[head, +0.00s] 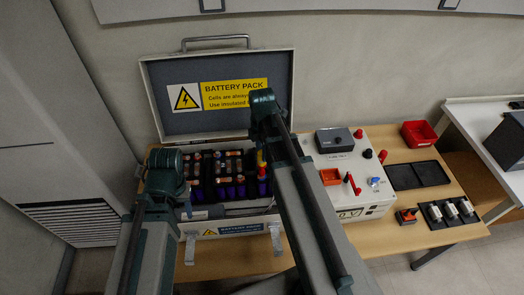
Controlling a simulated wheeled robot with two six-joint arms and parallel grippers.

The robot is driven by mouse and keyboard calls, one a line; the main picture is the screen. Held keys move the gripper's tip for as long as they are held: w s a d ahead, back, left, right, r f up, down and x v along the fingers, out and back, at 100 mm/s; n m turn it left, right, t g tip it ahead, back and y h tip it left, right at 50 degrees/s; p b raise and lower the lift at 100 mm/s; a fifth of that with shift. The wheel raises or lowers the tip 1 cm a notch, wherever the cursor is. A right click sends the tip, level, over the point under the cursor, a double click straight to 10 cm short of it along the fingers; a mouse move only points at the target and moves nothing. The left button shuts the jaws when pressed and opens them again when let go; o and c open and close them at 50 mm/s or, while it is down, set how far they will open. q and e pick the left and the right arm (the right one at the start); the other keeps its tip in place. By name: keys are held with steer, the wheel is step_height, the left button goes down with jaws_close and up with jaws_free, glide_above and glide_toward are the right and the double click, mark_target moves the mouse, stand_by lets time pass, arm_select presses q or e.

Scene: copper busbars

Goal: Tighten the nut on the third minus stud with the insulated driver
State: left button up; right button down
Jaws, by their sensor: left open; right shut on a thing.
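The open battery case (222,213) stands on the table, with dark cells and copper busbars (229,166) inside. Its single studs and nuts are too small to tell apart, so I cannot pick out the third minus stud. My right gripper (262,155) is over the right part of the cells, mostly hidden by my own arm. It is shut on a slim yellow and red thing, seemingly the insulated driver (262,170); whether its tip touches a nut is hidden. My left gripper (186,205) is open at the left end of the case, its fingers partly hidden.
The raised lid (218,122) stands behind the cells. A white instrument box (350,160) is right of the case. Further right are a red bin (418,133), a black tray (417,175), and a small rack (449,211) with white parts.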

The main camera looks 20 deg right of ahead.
steer(key=shift+f, duration=0.2)
stand_by(0.3)
steer(key=m, duration=0.3)
steer(key=shift+m, duration=1.6)
steer(key=shift+m+b, duration=0.3)
steer(key=shift+m, duration=0.9)
steer(key=m, duration=0.4)
steer(key=shift+f, duration=0.1)
